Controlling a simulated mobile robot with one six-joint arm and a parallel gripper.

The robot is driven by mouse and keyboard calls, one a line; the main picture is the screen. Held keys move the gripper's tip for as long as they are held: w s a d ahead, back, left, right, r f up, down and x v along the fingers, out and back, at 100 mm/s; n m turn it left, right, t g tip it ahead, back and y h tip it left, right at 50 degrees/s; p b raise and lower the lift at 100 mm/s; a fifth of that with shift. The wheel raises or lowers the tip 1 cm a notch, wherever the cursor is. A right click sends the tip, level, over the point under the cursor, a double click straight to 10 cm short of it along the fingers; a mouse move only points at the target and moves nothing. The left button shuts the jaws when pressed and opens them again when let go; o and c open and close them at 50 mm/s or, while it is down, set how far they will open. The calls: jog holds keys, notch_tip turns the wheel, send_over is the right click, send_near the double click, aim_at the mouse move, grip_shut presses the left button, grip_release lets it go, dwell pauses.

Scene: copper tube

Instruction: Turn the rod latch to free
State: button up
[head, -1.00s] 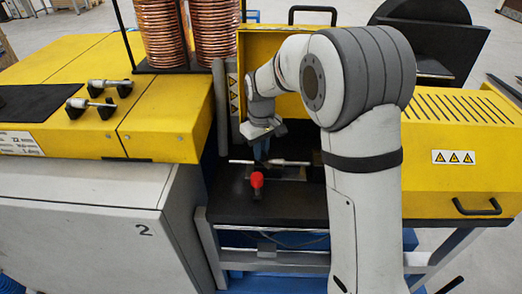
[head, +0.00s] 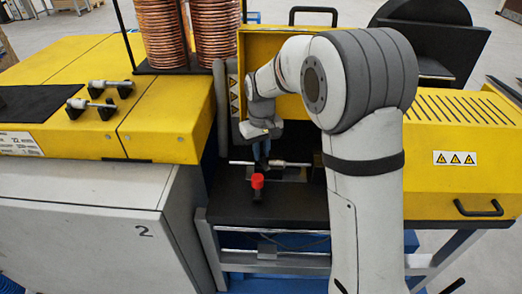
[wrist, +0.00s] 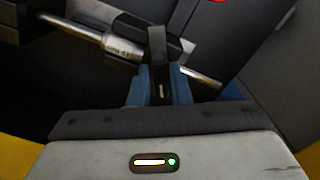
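A silver rod (head: 283,163) lies across a dark holder on the black shelf below my gripper. In the wrist view the rod (wrist: 82,33) runs diagonally from upper left to lower right, partly hidden behind the fingers. A red knob or handle end (head: 257,181) stands just in front of the rod; a sliver of red (wrist: 217,1) shows at the wrist view's top edge. I take this red-ended part to be the latch. My gripper (head: 262,153) points down at the rod, behind the red end. Its blue fingers look close together; whether they are open, or touch anything, is unclear.
A yellow machine housing (head: 455,145) with a black handle stands to the right. A yellow-topped cabinet (head: 165,115) at left carries two more short rods (head: 92,106) in black holders. Copper coils (head: 160,35) stand behind. The black shelf front (head: 290,208) is clear.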

aim_at(262, 152)
jog(key=o, duration=0.4)
notch_tip(262, 152, up, 8)
jog(key=shift+f+b, duration=0.1)
jog(key=shift+b, duration=0.25)
